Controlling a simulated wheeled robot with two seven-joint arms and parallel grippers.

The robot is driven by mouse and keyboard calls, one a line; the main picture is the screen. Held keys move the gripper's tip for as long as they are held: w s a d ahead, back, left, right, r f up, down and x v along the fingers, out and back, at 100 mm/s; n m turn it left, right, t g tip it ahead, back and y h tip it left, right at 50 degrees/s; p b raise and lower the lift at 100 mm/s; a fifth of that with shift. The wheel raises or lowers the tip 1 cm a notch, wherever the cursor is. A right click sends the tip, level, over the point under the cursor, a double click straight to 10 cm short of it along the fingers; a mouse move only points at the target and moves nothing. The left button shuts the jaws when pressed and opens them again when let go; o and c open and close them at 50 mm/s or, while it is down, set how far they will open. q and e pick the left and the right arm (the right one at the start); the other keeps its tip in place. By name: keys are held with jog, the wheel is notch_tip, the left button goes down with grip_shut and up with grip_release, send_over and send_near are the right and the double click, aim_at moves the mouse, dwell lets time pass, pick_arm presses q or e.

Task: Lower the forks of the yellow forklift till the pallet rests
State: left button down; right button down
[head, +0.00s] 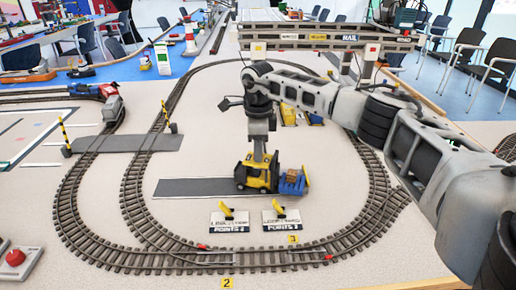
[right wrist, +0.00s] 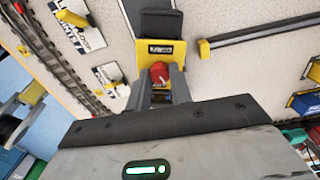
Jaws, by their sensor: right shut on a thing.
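The yellow forklift (head: 251,177) stands on a dark grey strip inside the track loop, with its fork side to the right. A blue load (head: 291,181) sits at its forks; the pallet under it is too small to make out, and I cannot tell whether it touches the table. My right gripper (head: 263,158) reaches down onto the forklift from above. In the right wrist view, its fingers (right wrist: 160,88) are shut on a red knob (right wrist: 159,71) on top of the yellow body (right wrist: 174,50). My left gripper is out of view.
Train track (head: 133,200) loops around the forklift. Two points levers with yellow handles, a left one (head: 228,216) and a right one (head: 282,214), stand in front of it. A grey gantry crane (head: 310,37) spans the back. The grey strip (head: 190,187) left of the forklift is clear.

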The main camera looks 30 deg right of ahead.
jog(key=shift+r, duration=0.1)
dwell(0.5)
jog(key=c, duration=1.2)
grip_release()
jog(key=shift+c, duration=0.2)
notch_tip(320, 180, up, 16)
